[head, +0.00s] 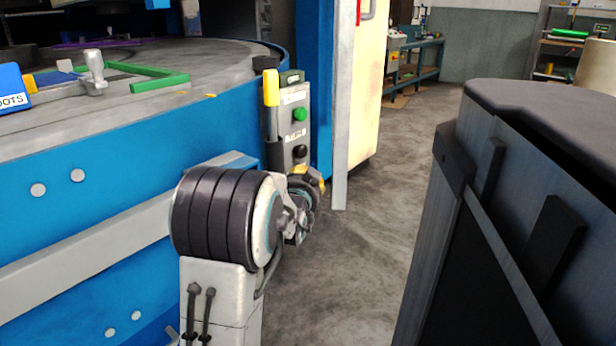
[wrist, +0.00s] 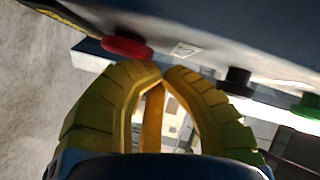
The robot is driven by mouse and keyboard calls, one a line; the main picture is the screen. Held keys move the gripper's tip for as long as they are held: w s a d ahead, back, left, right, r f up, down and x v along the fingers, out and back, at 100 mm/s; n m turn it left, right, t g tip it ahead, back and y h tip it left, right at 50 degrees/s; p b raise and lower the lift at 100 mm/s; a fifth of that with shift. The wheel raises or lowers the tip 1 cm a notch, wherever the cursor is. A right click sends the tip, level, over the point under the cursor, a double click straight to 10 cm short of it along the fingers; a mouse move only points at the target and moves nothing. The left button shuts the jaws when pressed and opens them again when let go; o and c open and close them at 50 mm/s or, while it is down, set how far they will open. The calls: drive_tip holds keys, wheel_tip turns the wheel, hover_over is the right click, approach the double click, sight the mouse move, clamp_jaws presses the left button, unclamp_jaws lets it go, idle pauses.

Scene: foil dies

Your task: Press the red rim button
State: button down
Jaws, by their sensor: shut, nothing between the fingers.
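In the head view the red button is hidden behind my arm. My gripper (wrist: 162,74) has yellow ribbed fingers with the tips together and nothing between them. The red button is just above and left of the fingertips in the wrist view; I cannot tell whether they touch. In the head view my gripper (head: 312,181) is partly hidden by my arm, at the lower part of the panel (head: 292,130).
The panel also has a black button (head: 299,151) and a green button (head: 299,114). A yellow post (head: 271,88) stands beside it. A large blue round machine (head: 100,180) fills the left, a dark cabinet (head: 520,200) the right. Grey floor (head: 380,215) lies open between them.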

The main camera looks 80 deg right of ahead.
drive_tip(key=shift+w, duration=0.35)
drive_tip(key=a+r, duration=0.1)
drive_tip(key=a, duration=1.1)
drive_tip(key=shift+r, duration=0.2)
drive_tip(key=shift+s, duration=0.15)
idle(0.4)
